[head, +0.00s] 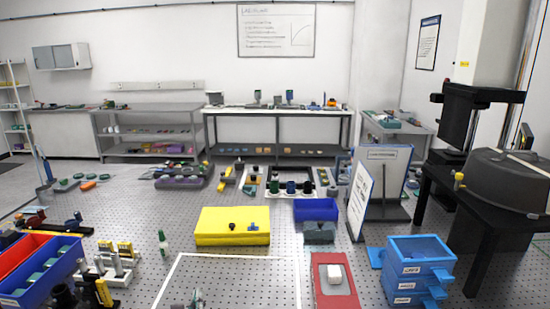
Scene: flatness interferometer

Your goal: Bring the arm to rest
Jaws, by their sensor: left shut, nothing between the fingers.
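My left gripper (66,296) shows only in part, as dark shapes at the bottom left edge of the head view. It is shut and empty, in front of the blue bin and close to the stand with yellow-topped posts. Most of it and its arm are cut off by the frame's lower edge. My right gripper is not in view.
A perforated table carries a red and blue bin (72,252), a post stand (116,278), a yellow case (232,240), a red tray with a white block (334,274) and blue drawers (420,250). The white-outlined area (235,285) is mostly clear. A black machine (505,180) stands right.

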